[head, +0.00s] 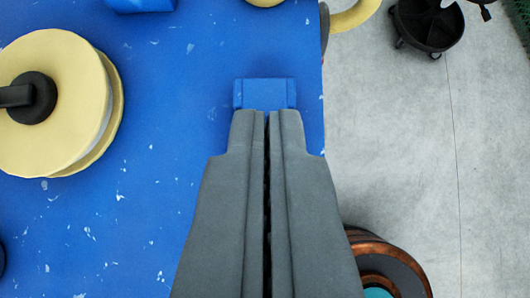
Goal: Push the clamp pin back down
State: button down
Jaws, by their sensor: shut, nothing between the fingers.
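My gripper (267,114) reaches up from the bottom of the head view. Its two grey fingers are shut, with only a thin dark slit between them and nothing held. A small blue block (265,92) sits just beyond the fingertips, near the right edge of the blue table. It may be part of the clamp; I cannot tell. No pin shows clearly, and the fingers cover the near side of the block. I cannot tell whether the fingertips touch it.
The blue table (170,130) has white specks and much clear room. A pale yellow spool (60,75) with a black hub lies at left. Another blue piece (141,4) is at the top. Right of the table are grey floor (420,160), a black wheeled base (430,25) and a brown-rimmed reel (390,262).

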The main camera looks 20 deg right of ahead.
jog(key=shift+w+f, duration=0.15)
jog(key=shift+f, duration=1)
jog(key=shift+w+f, duration=0.1)
jog(key=shift+f, duration=1.05)
jog(key=shift+d+f, duration=0.1)
jog(key=shift+f, duration=1.5)
